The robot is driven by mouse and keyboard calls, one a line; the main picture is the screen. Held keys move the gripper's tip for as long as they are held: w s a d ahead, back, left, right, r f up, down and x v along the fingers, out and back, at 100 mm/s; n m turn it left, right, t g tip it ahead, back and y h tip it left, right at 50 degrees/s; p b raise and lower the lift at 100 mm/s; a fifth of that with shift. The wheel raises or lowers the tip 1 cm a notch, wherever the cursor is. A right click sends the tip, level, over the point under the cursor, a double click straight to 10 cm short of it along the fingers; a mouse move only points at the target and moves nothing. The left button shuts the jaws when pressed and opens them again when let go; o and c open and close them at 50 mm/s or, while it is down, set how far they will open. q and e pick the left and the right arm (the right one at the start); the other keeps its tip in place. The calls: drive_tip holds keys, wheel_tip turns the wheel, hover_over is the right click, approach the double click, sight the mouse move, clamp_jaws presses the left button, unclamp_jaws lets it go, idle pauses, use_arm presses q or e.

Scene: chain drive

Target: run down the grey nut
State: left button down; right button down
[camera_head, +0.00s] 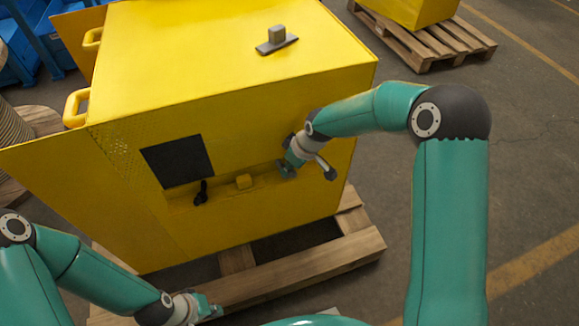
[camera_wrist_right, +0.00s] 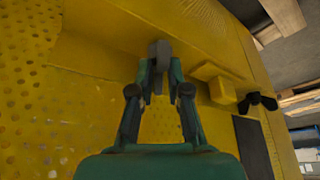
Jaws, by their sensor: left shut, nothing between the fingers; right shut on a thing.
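My right gripper (camera_head: 286,167) is at the front face of the yellow cabinet (camera_head: 240,120), right of the dark square opening. In the right wrist view the same gripper (camera_wrist_right: 160,72) is shut on a small dark grey piece, taken to be the grey nut (camera_wrist_right: 160,48), at the yellow surface. The nut is mostly hidden by the fingers, and its thread is not visible. In the head view I cannot make it out. My left gripper (camera_head: 207,308) is shut and empty, low at the front, over the wooden pallet.
A black winged knob (camera_head: 201,193) and a small yellow block (camera_head: 244,181) sit on the cabinet front, left of my right gripper. A dark square opening (camera_head: 178,161) is above them. A grey block on a plate (camera_head: 277,38) lies on top. A wooden pallet (camera_head: 300,270) is underneath.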

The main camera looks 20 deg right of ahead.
drive_tip(key=m+h+b, duration=0.1)
drive_tip(key=m+b, duration=0.1)
drive_tip(key=b, duration=0.2)
drive_tip(key=m+h+b, duration=0.1)
drive_tip(key=m+b, duration=0.2)
drive_tip(key=b, duration=0.2)
drive_tip(key=a+m+t+h+b, duration=0.1)
drive_tip(key=m+b, duration=0.2)
drive_tip(key=b, duration=0.2)
drive_tip(key=shift+f, duration=0.25)
drive_tip(key=shift+r+m+h+b, duration=0.1)
drive_tip(key=shift+m+h+b, duration=0.2)
drive_tip(key=shift+m+b, duration=0.45)
drive_tip(key=shift+r+m+h+b, duration=0.2)
drive_tip(key=shift+m+h+b, duration=0.3)
drive_tip(key=shift+m, duration=0.55)
drive_tip(key=c, duration=1.1)
unclamp_jaws()
drive_tip(key=shift+c, duration=0.2)
drive_tip(key=shift+s, duration=0.1)
drive_tip(key=v, duration=1.2)
